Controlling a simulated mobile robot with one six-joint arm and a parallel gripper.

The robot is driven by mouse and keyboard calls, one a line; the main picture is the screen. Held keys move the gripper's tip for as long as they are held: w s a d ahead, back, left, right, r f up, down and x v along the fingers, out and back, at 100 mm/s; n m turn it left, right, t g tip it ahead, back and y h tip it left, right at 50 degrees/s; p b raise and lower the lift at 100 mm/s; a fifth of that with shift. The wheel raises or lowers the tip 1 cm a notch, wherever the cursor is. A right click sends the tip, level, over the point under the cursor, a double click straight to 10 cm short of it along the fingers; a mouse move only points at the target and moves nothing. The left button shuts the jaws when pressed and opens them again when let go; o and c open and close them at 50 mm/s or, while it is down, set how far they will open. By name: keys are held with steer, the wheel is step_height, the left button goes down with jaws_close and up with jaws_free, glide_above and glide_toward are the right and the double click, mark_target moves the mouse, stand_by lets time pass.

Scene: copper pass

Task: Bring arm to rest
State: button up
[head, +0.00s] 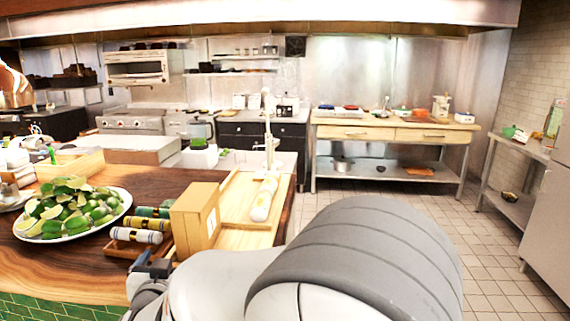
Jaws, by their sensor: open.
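My arm fills the lower middle of the head view, its large grey and white links close to the camera. My gripper (152,268) shows only in part at the lower left, as a small dark piece beside the near edge of the wooden counter (75,268). It is open, and I see nothing held in it. Its fingertips are hard to make out, and the arm links hide part of the space around it. It is close to a tan box (196,222) and a small wooden rack (128,250) on the counter.
A plate of limes (72,208) stands on the counter at left. Several striped rolls (137,236) lie by the box. A white bottle (264,199) lies on a pale board (235,205). A steel-legged table (395,133) stands behind. Tiled floor (495,255) at right is clear.

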steer(key=w+d+n+g+y, duration=0.25)
steer(key=d+g, duration=0.35)
steer(key=d, duration=0.9)
steer(key=s+d+f+m+g+h, duration=0.1)
steer(key=s+d+f+g+h, duration=0.1)
steer(key=s+d, duration=0.7)
steer(key=s+d+f+m+g+h, duration=0.1)
steer(key=s+d+f+g, duration=0.4)
steer(key=s+d, duration=0.5)
steer(key=d+h, duration=0.1)
steer(key=d, duration=0.3)
steer(key=shift+m+g, duration=0.3)
steer(key=shift+m, duration=0.05)
steer(key=shift+d+h, duration=0.1)
steer(key=shift+h, duration=0.15)
